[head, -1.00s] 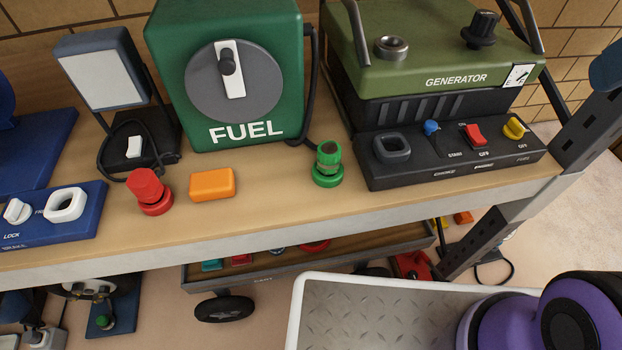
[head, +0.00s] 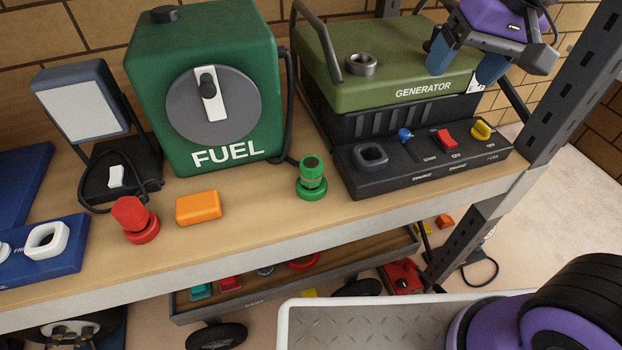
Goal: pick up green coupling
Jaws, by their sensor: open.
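The green coupling (head: 312,177) stands upright on the wooden shelf, near its front edge. It is between the green fuel unit (head: 207,90) and the black control panel of the generator (head: 385,75). My gripper (head: 468,68) is at the upper right, above the right part of the generator. Its blue fingers are apart with nothing between them. It is up and to the right of the coupling, well apart from it. Nothing hides the coupling.
A red coupling (head: 135,220) and an orange block (head: 198,208) stand left on the shelf (head: 262,222). A cable hangs beside the fuel unit, close behind the coupling. A grey upright post (head: 568,85) is at the right. The shelf directly in front of the coupling is clear.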

